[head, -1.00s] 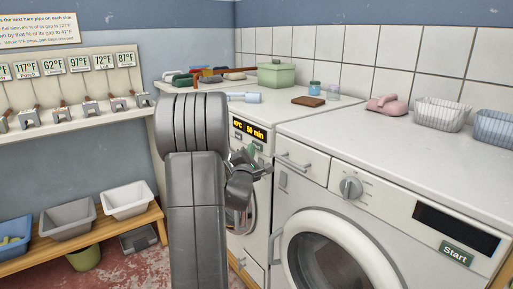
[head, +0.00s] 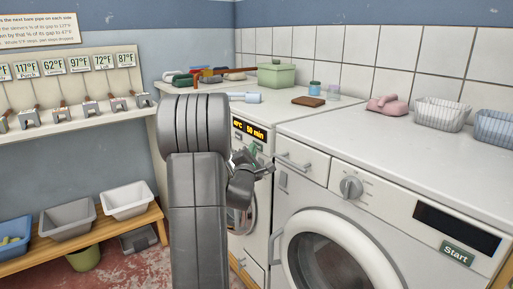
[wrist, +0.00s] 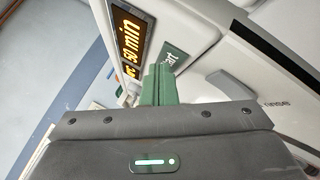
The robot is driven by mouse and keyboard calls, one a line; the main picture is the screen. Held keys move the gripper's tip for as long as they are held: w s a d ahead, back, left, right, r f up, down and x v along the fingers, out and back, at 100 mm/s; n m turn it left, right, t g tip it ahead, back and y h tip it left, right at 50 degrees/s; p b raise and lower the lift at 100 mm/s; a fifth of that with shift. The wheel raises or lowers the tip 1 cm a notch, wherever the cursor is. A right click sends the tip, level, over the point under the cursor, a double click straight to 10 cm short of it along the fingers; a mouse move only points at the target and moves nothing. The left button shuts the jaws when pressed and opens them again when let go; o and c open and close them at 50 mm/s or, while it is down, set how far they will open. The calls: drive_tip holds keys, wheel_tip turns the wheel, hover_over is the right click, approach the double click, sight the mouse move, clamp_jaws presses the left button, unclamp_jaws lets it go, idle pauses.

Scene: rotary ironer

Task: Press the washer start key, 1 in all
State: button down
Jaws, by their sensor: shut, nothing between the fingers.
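The near washer's dark green Start key (head: 457,253) is in plain view at the lower right of the head view. The machine to its left has a lit amber display (head: 248,130), also in the wrist view (wrist: 132,38). That machine's own green Start key (wrist: 172,54) shows in the wrist view, partly hidden behind my fingertips. My gripper (wrist: 158,78) is shut and empty, its green fingers pointing at that panel just below the key. I cannot tell whether they touch. In the head view my arm hides part of this machine's front.
The near washer has a knob (head: 350,187), a round door (head: 335,262) and a dark display (head: 455,228). Baskets (head: 443,113) and a pink item (head: 388,105) stand on top. A bench (head: 100,235) with bins is at the left.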

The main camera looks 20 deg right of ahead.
drive_tip(key=shift+s+a, duration=0.3)
drive_tip(key=shift+a, duration=0.45)
